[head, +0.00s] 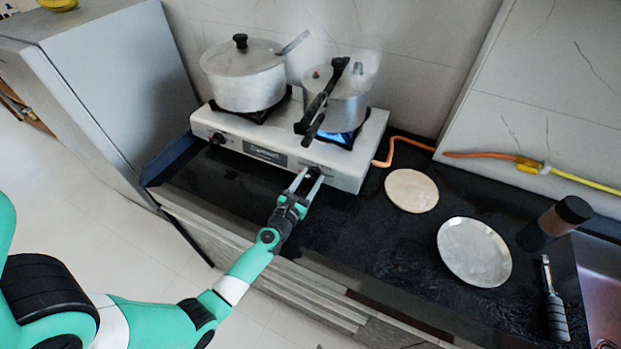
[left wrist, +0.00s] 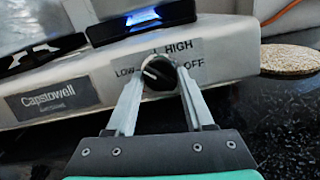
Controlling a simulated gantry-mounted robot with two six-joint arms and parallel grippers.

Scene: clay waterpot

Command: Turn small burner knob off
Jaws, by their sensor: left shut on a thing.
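The small burner knob (left wrist: 158,73) is a round dark knob with a pale pointer line, on the stove's front panel. The label (left wrist: 185,50) around it reads LOW, HIGH and OFF. My left gripper (left wrist: 160,80) is shut on the knob, one finger on each side; in the head view the gripper (head: 308,176) reaches the stove's front right. A blue flame (head: 343,137) burns under the pressure cooker (head: 346,100), and blue light also shows in the left wrist view (left wrist: 143,17). The white stove (head: 225,122) stands on the dark counter. My right gripper is not in view.
A large lidded pot (head: 243,82) sits on the left burner, with another knob (head: 217,138) below it. An orange gas hose (head: 400,142) runs right. A round board (head: 411,190), metal plate (head: 474,252), dark jar (head: 555,222) and lighter-like tool (head: 553,300) occupy the counter's right.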

